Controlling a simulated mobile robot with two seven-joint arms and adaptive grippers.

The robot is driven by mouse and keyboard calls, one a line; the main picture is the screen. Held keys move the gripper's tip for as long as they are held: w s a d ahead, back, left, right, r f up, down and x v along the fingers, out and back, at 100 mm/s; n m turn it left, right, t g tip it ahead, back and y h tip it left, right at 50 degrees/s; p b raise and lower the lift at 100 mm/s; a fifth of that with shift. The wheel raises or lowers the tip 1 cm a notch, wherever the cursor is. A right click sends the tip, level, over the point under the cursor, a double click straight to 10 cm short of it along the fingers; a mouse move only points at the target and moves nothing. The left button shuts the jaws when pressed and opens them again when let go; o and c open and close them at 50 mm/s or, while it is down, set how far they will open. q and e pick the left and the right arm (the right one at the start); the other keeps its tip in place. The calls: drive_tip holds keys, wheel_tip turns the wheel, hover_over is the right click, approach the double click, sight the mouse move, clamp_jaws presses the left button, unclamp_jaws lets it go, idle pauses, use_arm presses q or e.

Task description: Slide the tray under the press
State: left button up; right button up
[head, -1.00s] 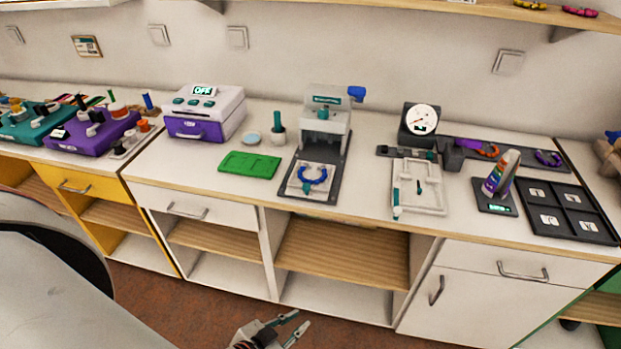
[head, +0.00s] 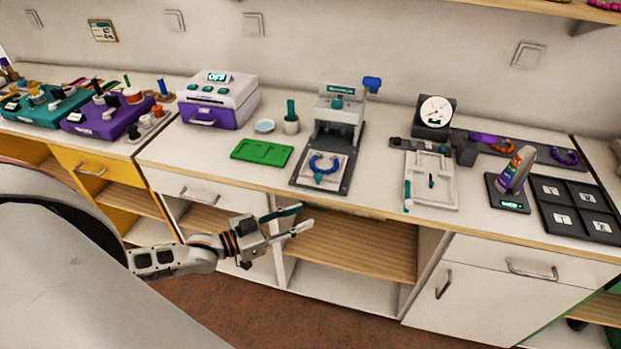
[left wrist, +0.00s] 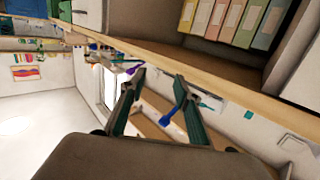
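The press (head: 338,112) stands on the bench, with a dark base plate running forward from it. The tray (head: 323,167) is a pale square holding a blue open ring, with a teal knob at its front. It sits on the front part of the base plate, in front of the press head and not beneath it. My left gripper (head: 303,219) is open and empty, in front of the bench and below the tray. Its two open fingers also show in the left wrist view (left wrist: 158,90). My right gripper is not in view.
A green board (head: 262,152) lies left of the press. A white fixture (head: 431,180) and a dial gauge (head: 435,112) stand to the right. The bench's front edge and open shelves (head: 345,243) are close to my left gripper.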

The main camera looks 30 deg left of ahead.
use_arm(q)
approach(314, 177)
drive_tip(key=f, duration=0.1)
drive_tip(key=shift+t, duration=0.4)
drive_tip(key=shift+d+x, duration=0.2)
drive_tip(key=shift+x, duration=4.15)
drive_tip(key=shift+s+r, duration=0.15)
drive_tip(key=shift+r, duration=0.05)
clamp_jaws()
